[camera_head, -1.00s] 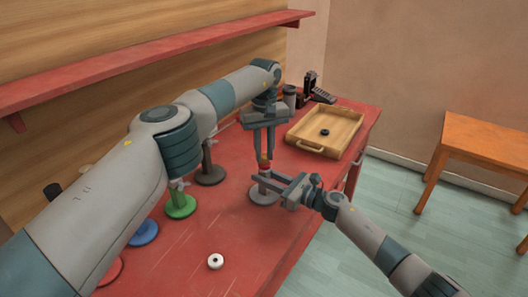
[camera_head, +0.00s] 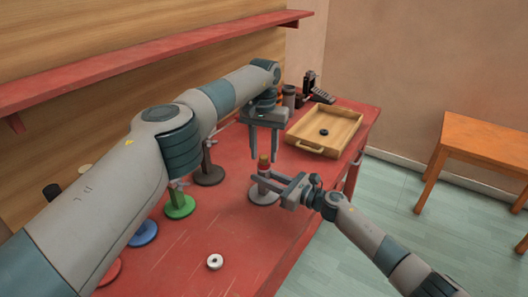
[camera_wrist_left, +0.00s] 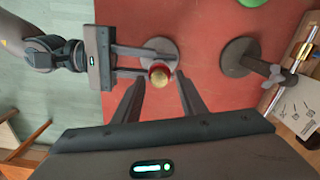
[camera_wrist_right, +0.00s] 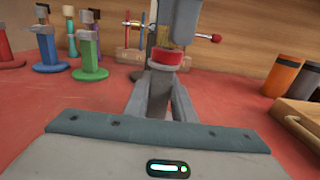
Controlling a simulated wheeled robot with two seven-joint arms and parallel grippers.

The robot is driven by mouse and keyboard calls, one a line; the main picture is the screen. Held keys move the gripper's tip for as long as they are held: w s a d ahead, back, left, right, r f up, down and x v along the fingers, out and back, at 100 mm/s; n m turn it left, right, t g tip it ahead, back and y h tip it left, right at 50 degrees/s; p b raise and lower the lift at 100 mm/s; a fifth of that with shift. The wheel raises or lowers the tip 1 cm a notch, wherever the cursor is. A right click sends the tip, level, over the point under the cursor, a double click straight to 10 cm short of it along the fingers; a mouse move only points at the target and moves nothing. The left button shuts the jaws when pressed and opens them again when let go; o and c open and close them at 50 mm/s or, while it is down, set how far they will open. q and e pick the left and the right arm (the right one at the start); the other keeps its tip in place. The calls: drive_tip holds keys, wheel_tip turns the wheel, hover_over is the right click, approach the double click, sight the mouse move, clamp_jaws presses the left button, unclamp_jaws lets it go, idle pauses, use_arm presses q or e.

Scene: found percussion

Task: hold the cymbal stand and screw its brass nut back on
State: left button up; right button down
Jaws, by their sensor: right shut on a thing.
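The cymbal stand (camera_head: 264,193) has a round grey base and stands upright on the red table. A red collar (camera_wrist_right: 166,57) shows on its post in the right wrist view. The brass nut (camera_head: 264,158) sits at the top of the stand; it also shows from above in the left wrist view (camera_wrist_left: 159,75). My right gripper (camera_head: 260,178) is shut on the stand's post below the nut. My left gripper (camera_head: 264,158) points down at the stand top, open, with its fingertips either side of the nut and a gap to it. How far the nut is threaded cannot be told.
Green (camera_head: 180,206), blue (camera_head: 144,232) and dark (camera_head: 209,175) stands line the left side. A white ring (camera_head: 215,261) lies on the table in front. A wooden tray (camera_head: 345,119) holding a black ring (camera_head: 324,132) is at the back right. A red shelf (camera_head: 150,58) runs above.

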use_arm(q)
drive_tip(key=shift+r, duration=2.2)
drive_tip(key=shift+c, duration=0.4)
